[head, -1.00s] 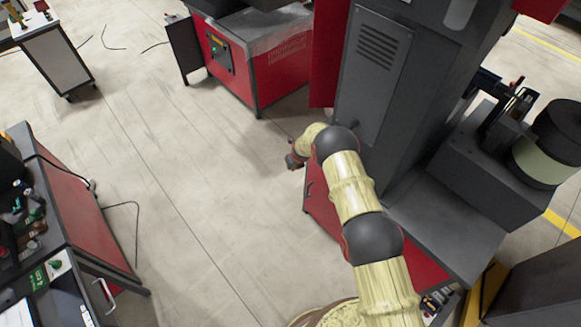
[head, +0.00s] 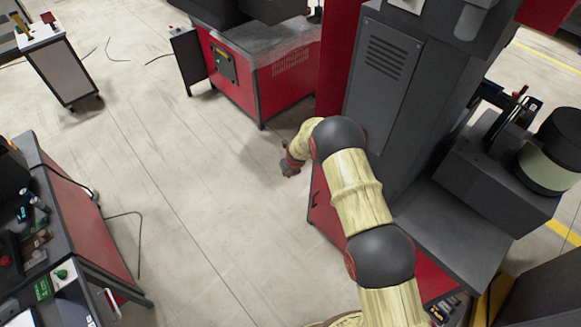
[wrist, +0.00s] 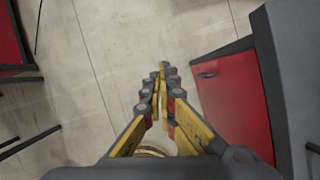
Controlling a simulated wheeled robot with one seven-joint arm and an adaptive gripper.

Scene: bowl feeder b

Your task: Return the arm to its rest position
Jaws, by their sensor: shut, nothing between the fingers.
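My arm reaches away from my body in the head view, beside the grey and red machine. My gripper (head: 289,168) is at its far end, over the bare floor to the left of that machine. In the wrist view my gripper (wrist: 162,72) has its yellow and grey fingers together at the tips, with nothing between them. A part of a pale round thing shows low between the finger bases; I cannot tell what it is.
The tall grey machine (head: 385,70) with a red base stands close to the right of my arm. A red cabinet (head: 270,75) is at the back. A workbench (head: 85,215) is at the left. The floor (head: 190,200) between them is clear.

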